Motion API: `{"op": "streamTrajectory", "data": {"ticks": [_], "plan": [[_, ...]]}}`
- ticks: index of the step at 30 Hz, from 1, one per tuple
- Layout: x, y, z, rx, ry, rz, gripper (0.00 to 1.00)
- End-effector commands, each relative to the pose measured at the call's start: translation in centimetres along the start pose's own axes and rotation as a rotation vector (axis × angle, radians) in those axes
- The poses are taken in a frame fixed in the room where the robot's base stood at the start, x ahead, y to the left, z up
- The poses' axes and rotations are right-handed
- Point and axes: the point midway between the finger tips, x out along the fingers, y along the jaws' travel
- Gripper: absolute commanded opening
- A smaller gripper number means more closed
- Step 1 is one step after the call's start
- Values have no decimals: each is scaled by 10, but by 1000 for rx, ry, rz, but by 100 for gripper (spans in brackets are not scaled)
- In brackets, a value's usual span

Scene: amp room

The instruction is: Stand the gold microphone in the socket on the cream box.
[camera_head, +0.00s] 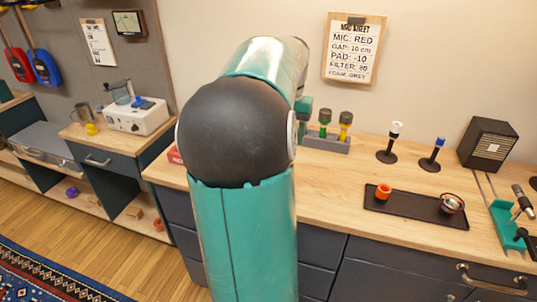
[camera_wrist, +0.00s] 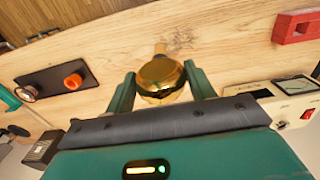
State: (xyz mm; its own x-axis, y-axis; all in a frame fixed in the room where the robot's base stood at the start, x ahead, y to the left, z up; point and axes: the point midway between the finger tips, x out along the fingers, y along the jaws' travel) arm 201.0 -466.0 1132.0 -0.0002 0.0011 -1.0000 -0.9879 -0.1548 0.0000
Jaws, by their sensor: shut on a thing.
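The gold microphone (camera_wrist: 160,76) is between the two teal fingers of my gripper (camera_wrist: 158,88) in the wrist view. Its round gold head faces the camera, and a short piece of its handle shows beyond, over bare wood. My gripper is shut on it. A cream box (camera_wrist: 284,112) with a meter and a red switch stands at the right of the wrist view, partly cut off and apart from the microphone. I see no socket on it. In the head view my arm hides the held microphone and this box.
A white device (camera_head: 137,117) stands on the left desk.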

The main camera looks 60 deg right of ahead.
Motion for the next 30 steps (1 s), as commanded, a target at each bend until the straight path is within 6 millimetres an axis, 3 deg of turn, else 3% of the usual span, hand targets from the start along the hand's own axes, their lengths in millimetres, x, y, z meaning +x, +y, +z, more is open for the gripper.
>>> {"op": "streamTrajectory", "data": {"ticks": [4, 12, 19, 25, 30], "plan": [[16, -29, -20, -2, -1, 2, 8], [59, -60, -41, -1, 0, 0, 8], [75, -72, -48, -1, -1, 0, 8], [102, -73, -49, -2, -1, 0, 8], [105, -73, -49, -2, 2, -1, 8]]}}
